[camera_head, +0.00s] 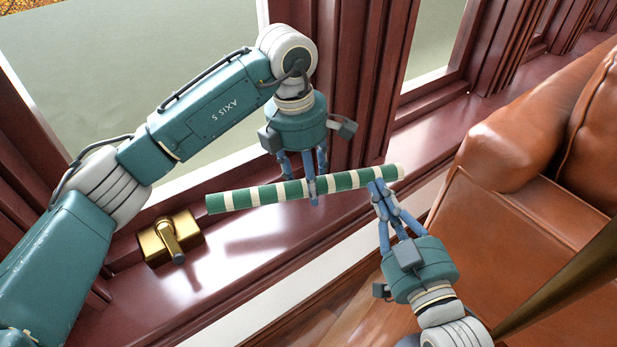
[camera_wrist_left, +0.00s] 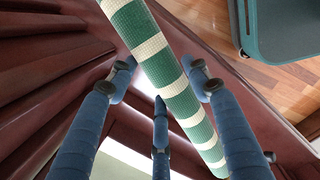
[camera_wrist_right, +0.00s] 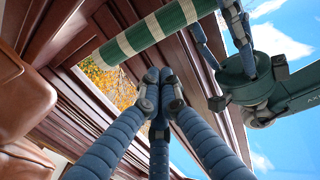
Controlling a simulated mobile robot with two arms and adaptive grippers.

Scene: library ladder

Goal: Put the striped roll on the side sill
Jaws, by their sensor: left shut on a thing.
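The striped roll (camera_head: 250,198), green with cream bands, is held roughly level over the dark red window sill (camera_head: 225,258). My left gripper (camera_head: 306,195) reaches down from above and is shut on the roll near its middle. The roll runs between the left fingers in the left wrist view (camera_wrist_left: 160,60). My right gripper (camera_head: 377,188) has its fingers drawn together and holds nothing. Its tips are close to the roll's right end. In the right wrist view the roll (camera_wrist_right: 150,35) passes beyond those closed tips (camera_wrist_right: 157,80); contact cannot be told.
A brass latch (camera_head: 168,238) stands on the sill to the left of the roll. Window frame posts (camera_head: 360,80) rise behind. A brown leather sofa (camera_head: 520,220) is at the right, with a brass pole (camera_head: 560,280) in front. Bare sill lies below the roll.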

